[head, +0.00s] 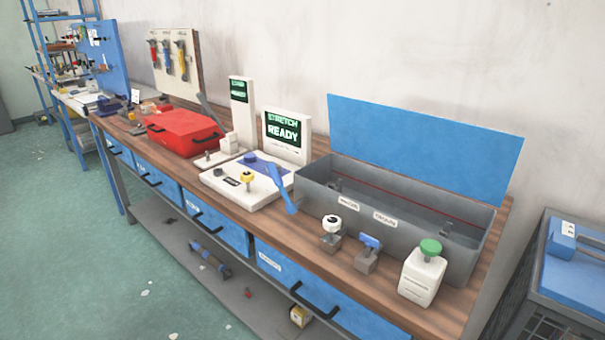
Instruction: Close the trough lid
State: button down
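The trough (400,222) is a long grey open box at the right end of the workbench. Its blue lid (425,145) stands raised along the back edge, leaning slightly back toward the wall, so the trough is open. A thin red line runs along the inside of the trough, and small dark parts show at its inner ends. White labels are on its front wall. My gripper is not in the head view.
In front of the trough stand a white bottle with a green cap (422,275), a blue-topped block (368,252) and a white-knobbed block (331,232). Left of it is a white device with a blue lever (281,188) and a "READY" screen (284,133). A red case (183,132) lies farther left.

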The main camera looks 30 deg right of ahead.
aim_at(478, 164)
jog(key=z, duration=1.25)
